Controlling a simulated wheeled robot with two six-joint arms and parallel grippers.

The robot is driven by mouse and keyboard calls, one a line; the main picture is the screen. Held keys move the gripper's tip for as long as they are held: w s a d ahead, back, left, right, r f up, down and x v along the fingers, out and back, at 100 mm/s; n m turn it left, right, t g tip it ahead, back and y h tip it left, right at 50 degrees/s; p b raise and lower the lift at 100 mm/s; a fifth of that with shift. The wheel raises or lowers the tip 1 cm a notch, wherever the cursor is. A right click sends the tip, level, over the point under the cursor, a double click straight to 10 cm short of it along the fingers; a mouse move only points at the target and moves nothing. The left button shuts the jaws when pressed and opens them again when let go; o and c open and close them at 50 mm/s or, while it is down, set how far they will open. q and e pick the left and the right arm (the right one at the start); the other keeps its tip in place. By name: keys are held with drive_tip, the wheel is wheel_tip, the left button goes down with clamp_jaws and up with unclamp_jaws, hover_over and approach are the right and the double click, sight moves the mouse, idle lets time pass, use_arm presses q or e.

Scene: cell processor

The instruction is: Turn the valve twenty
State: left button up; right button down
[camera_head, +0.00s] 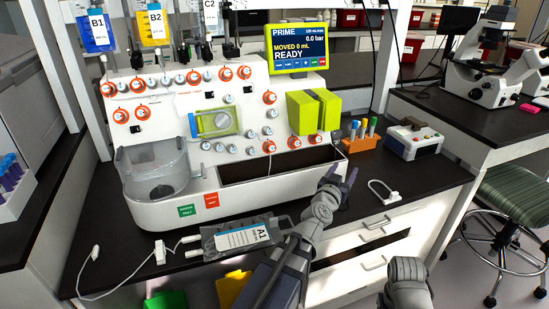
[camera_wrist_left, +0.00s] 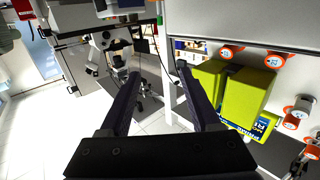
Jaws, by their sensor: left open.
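The white cell processor panel (camera_head: 185,100) carries several valves with orange rings, such as one (camera_head: 270,97) beside the yellow-green block (camera_head: 314,110) and one (camera_head: 294,142) below it. Their numbers are too small to read, so I cannot tell which is valve twenty. My left gripper (camera_head: 342,176) is open and empty, in front of the processor's lower right end, below and right of these valves and apart from them. In the left wrist view, its fingers (camera_wrist_left: 157,75) are spread, with orange-ringed valves (camera_wrist_left: 275,61) off to the right. My right gripper is out of view.
An orange rack (camera_head: 362,143) with tubes and a small control box (camera_head: 414,140) stand right of the processor. A bag labelled A1 (camera_head: 240,236) lies in front. A screen (camera_head: 297,50) reads PRIME and READY. A stool (camera_head: 512,195) stands at right.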

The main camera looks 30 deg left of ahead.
use_arm(q)
drive_tip(key=s+a+r+n+y, duration=0.1)
drive_tip(key=a+r+n+y, duration=0.25)
drive_tip(key=a+y, duration=0.45)
drive_tip(key=n+g+y, duration=0.6)
approach(273, 150)
drive_tip(key=shift+w+a+r, duration=0.15)
drive_tip(key=shift+w+r, duration=0.2)
drive_tip(key=shift+w, duration=0.05)
drive_tip(key=shift+s+a+f, duration=0.2)
drive_tip(key=shift+s+a, duration=0.05)
drive_tip(key=shift+x, duration=3.95)
drive_tip(key=shift+f, duration=0.1)
clamp_jaws()
